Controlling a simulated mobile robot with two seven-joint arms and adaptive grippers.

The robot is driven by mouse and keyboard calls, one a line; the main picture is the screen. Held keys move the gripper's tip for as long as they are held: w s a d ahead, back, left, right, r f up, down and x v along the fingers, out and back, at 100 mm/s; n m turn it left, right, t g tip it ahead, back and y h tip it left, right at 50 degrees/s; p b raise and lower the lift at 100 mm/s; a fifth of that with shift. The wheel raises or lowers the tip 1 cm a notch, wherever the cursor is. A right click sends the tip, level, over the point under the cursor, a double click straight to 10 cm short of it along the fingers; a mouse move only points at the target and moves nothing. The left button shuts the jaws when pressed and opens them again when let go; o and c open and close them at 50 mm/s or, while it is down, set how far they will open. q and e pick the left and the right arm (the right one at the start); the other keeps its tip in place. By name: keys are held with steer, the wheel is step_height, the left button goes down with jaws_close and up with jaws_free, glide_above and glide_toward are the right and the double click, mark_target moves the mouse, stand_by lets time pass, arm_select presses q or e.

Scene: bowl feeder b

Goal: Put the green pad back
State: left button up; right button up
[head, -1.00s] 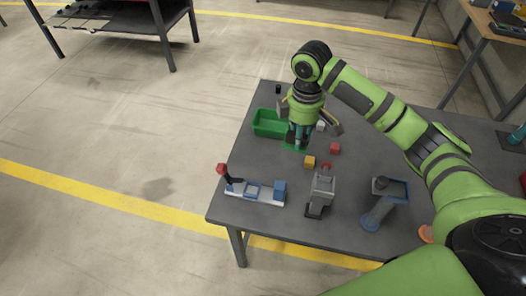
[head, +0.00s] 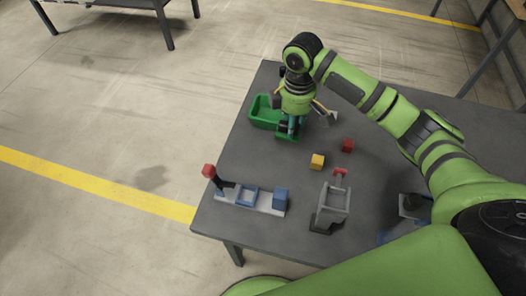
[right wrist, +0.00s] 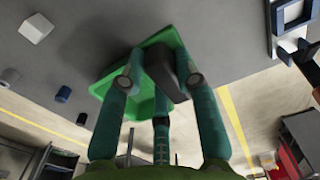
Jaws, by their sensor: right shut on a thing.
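The green pad (head: 286,138) is a small flat green piece under my right gripper (head: 291,125) in the head view. It is beside the near right corner of the green bin, overlapping it in the picture. My right gripper is shut on it. In the right wrist view the fingers (right wrist: 165,80) close around a dark block (right wrist: 168,70), with green surface behind it. I cannot tell there where pad and bin divide, or whether the pad touches the table. My left gripper is not in view.
The green bin (head: 264,113) stands at the table's left edge. A rail with blue parts (head: 249,199) and a grey fixture (head: 331,206) stand nearer. Bare tabletop (head: 262,160) lies between.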

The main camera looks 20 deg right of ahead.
steer(key=p, duration=0.1)
glide_above(263, 159)
steer(key=f, duration=0.3)
steer(key=shift+d+f, duration=0.4)
steer(key=shift+a+f, duration=0.25)
steer(key=shift+w+a+f, duration=0.1)
steer(key=shift+f, duration=0.2)
step_height(263, 159, down, 3)
steer(key=shift+f+p, duration=0.1)
steer(key=shift+p, duration=0.5)
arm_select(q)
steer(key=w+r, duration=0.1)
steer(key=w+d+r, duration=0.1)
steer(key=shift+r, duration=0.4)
arm_select(e)
steer(key=shift+f, duration=0.25)
steer(key=shift+f, duration=0.15)
steer(key=o, duration=1.1)
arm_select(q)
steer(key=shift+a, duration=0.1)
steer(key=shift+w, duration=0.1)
